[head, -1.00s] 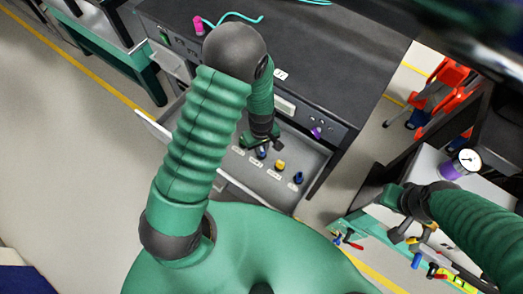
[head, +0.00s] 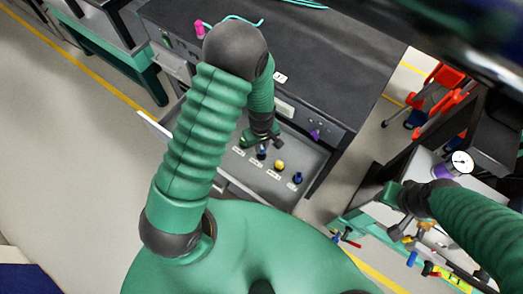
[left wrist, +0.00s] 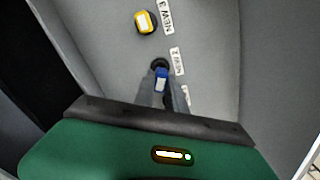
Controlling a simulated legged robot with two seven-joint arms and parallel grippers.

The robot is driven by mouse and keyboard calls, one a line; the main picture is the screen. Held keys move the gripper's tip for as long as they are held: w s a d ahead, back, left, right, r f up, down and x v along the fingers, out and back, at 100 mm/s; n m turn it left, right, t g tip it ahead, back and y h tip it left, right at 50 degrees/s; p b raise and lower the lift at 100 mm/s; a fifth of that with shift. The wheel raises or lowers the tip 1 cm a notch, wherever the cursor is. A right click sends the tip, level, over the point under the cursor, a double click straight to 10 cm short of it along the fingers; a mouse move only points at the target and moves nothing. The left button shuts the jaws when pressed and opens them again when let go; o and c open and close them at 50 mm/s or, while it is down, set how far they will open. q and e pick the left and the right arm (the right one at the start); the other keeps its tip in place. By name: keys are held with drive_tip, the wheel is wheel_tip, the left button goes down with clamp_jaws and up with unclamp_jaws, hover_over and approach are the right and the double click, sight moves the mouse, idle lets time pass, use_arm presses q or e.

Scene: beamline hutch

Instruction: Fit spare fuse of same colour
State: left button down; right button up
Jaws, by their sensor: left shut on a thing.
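An open grey drawer (head: 242,184) of the black cabinet holds a row of labelled fuses. A blue fuse (head: 262,154) stands nearest my left gripper (head: 262,147). In the left wrist view this blue fuse (left wrist: 161,80) is between the fingertips of my left gripper (left wrist: 163,92), which is shut on it, by the label "NEW 2". A yellow fuse (head: 279,165) stands beside it; it also shows in the left wrist view (left wrist: 146,22) by "NEW 3". Another blue fuse (head: 298,178) stands at the row's right end. My right gripper (head: 407,232) is at the right, its fingers unclear.
The black cabinet (head: 325,65) has a purple knob-like part (head: 315,134) on its front and a pink item (head: 200,29) at its top left. A side bench with a dial gauge (head: 462,162) and tools is at the right. An orange stepladder (head: 440,95) stands behind.

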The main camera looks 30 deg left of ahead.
use_arm(q)
drive_tip(key=shift+r+p, duration=2)
drive_tip(key=shift+r, duration=0.25)
